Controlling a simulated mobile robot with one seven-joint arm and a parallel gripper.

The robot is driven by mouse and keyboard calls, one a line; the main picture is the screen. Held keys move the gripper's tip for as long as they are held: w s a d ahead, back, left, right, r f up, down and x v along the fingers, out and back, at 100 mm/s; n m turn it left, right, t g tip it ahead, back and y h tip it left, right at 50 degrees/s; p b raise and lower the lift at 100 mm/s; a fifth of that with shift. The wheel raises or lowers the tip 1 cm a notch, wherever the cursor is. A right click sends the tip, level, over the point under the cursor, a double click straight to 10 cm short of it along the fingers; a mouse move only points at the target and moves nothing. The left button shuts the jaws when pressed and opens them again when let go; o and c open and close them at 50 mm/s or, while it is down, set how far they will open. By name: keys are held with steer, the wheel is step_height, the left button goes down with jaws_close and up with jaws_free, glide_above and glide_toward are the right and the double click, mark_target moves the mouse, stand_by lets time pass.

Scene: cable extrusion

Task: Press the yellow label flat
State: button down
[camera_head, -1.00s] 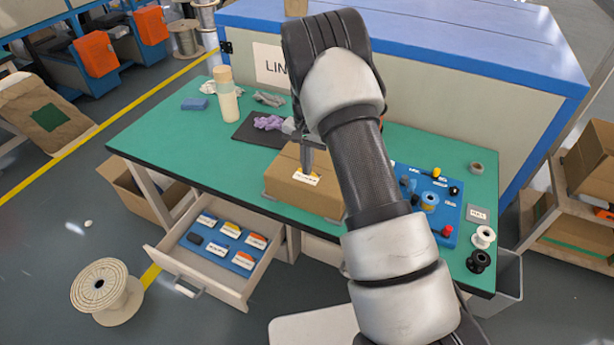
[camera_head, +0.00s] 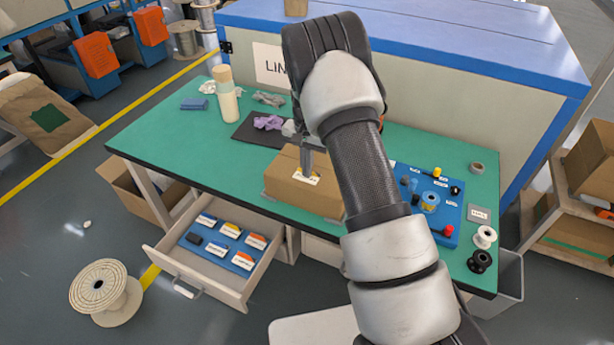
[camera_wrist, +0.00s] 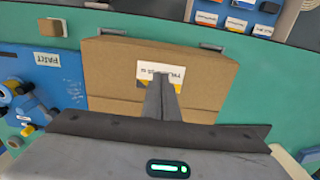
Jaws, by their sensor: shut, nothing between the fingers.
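The label (camera_wrist: 147,71), white with printed text and a yellow part, lies on top of a brown cardboard box (camera_wrist: 110,70). It also shows in the head view (camera_head: 313,181) on the box (camera_head: 290,190) at the front of the green table. My gripper (camera_wrist: 161,78) is shut and empty, pointing down over the label. Its fingertips overlap the label's near edge in the wrist view and hide part of it. In the head view my gripper (camera_head: 306,171) stands right at the label. I cannot tell whether the tips touch it.
A blue board (camera_head: 450,212) with spools and knobs is right of the box. An open drawer (camera_head: 205,280) with several labelled items juts out in front. A dark mat (camera_head: 250,130) with purple material and a beige bottle (camera_head: 227,105) stand behind and left.

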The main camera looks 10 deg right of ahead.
stand_by(0.3)
step_height(320, 180, up, 8)
steer(key=p, duration=0.4)
stand_by(0.6)
steer(key=shift+f+m+b, duration=2.05)
steer(key=shift+f+m, duration=0.95)
steer(key=shift+f, duration=0.4)
steer(key=shift+f+b, duration=0.45)
steer(key=shift+f, duration=0.25)
steer(key=shift+r, duration=0.2)
